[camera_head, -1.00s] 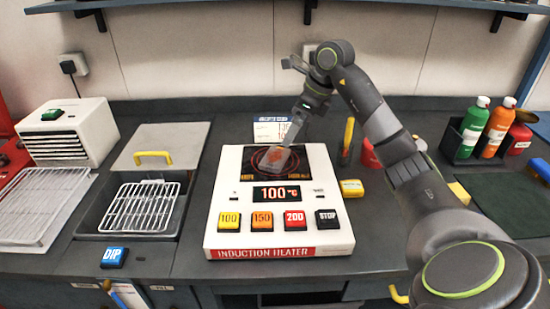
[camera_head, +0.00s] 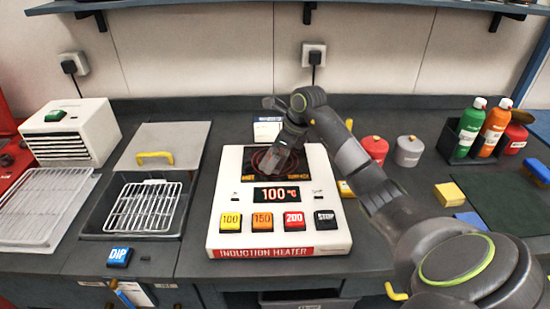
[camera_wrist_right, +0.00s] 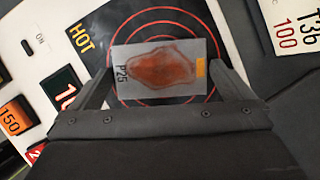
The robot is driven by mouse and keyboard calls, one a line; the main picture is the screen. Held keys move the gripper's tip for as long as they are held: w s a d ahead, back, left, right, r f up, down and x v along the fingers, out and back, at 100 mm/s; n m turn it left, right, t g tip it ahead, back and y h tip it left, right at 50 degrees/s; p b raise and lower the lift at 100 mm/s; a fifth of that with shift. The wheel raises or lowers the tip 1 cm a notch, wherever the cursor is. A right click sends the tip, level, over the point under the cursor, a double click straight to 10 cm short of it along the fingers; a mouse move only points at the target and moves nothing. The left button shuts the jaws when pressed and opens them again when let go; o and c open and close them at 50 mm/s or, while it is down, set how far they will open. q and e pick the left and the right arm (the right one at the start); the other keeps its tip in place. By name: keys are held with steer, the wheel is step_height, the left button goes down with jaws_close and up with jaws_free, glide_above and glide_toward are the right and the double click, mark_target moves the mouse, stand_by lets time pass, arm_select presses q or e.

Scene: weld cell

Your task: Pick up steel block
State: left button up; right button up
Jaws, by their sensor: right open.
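The steel block (camera_wrist_right: 160,68) is a grey piece with a brown-red patch, an orange mark and the label P25. In the right wrist view it lies on the red-ringed plate of the induction heater (camera_wrist_right: 213,108). In the head view my right gripper (camera_head: 271,166) is low over the heater (camera_head: 228,200) and hides most of the block. In the right wrist view the open fingers of this gripper (camera_wrist_right: 165,85) stand at either side of the block's near end. I cannot tell whether they touch it. My left gripper is not in view.
The heater display reads 100 °C above several buttons. A wire rack (camera_head: 145,208) over a dip basin is left, with a lid (camera_head: 165,140) behind it. Red (camera_head: 375,148) and grey canisters (camera_head: 408,150) and a bottle holder (camera_head: 459,152) stand right. A card (camera_wrist_right: 292,30) stands behind the heater.

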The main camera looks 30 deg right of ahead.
steer(key=shift+w, duration=0.1)
steer(key=c, duration=1.3)
steer(key=shift+r+b, duration=1.05)
steer(key=shift+r, duration=4.05)
